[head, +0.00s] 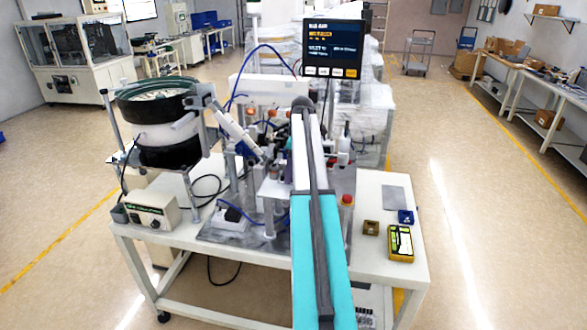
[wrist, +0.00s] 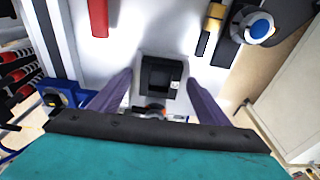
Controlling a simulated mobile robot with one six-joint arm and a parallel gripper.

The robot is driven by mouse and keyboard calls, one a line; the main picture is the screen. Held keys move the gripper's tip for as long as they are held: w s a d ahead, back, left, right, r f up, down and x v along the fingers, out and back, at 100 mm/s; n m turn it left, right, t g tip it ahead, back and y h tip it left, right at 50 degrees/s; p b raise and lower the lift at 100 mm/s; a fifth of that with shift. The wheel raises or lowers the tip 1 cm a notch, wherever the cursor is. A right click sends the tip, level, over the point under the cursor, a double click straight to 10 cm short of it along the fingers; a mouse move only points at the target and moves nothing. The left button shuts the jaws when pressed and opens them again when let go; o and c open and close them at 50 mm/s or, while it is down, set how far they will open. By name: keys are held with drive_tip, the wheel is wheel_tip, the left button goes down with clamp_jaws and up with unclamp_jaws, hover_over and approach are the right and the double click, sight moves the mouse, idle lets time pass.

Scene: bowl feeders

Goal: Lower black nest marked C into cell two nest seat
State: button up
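In the wrist view the black nest (wrist: 160,76) is a square block with a dark recess and a small pale label at its right; I cannot read the letter. In the head view my arm crosses the middle of the bench and hides most of the gripper and nest. I cannot make out the nest seat in either view.
In the head view a bowl feeder (head: 156,105) is at left.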

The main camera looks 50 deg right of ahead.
drive_tip(key=shift+r, duration=0.1)
idle(0.3)
wheel_tip(320, 180, up, 13)
drive_tip(key=s+d+b, duration=0.1)
drive_tip(key=b, duration=0.3)
drive_tip(key=shift+s+r, duration=0.2)
drive_tip(key=shift+s, duration=0.2)
drive_tip(key=shift+d, duration=0.1)
idle(0.5)
